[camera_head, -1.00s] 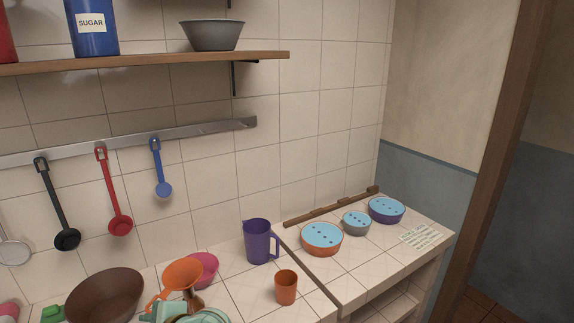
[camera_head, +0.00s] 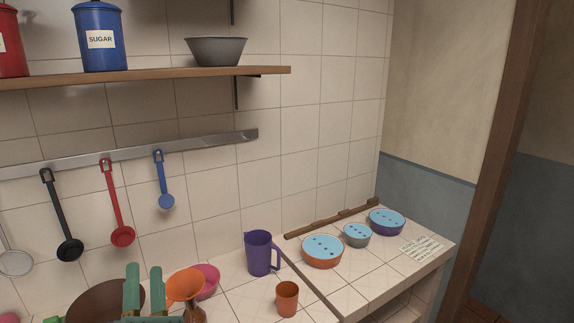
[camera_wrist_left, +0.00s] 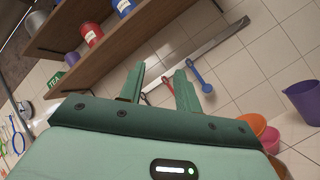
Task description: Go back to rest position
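My left gripper (camera_head: 144,289) stands upright at the bottom of the head view, in front of a brown bowl (camera_head: 94,303). Its two green fingers are apart with nothing between them. In the left wrist view the gripper (camera_wrist_left: 157,84) also shows spread, empty fingers, pointing toward the wall with the utensil rail (camera_wrist_left: 206,50). The fingers are clear of the hanging utensils. My right gripper is not in either view.
An orange funnel (camera_head: 184,286), pink bowl (camera_head: 208,280), purple jug (camera_head: 259,253) and orange cup (camera_head: 287,298) stand right of the gripper. Three blue-topped bowls, one orange (camera_head: 322,251), sit farther right. A wooden shelf (camera_head: 150,73) runs above the rail (camera_head: 130,152).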

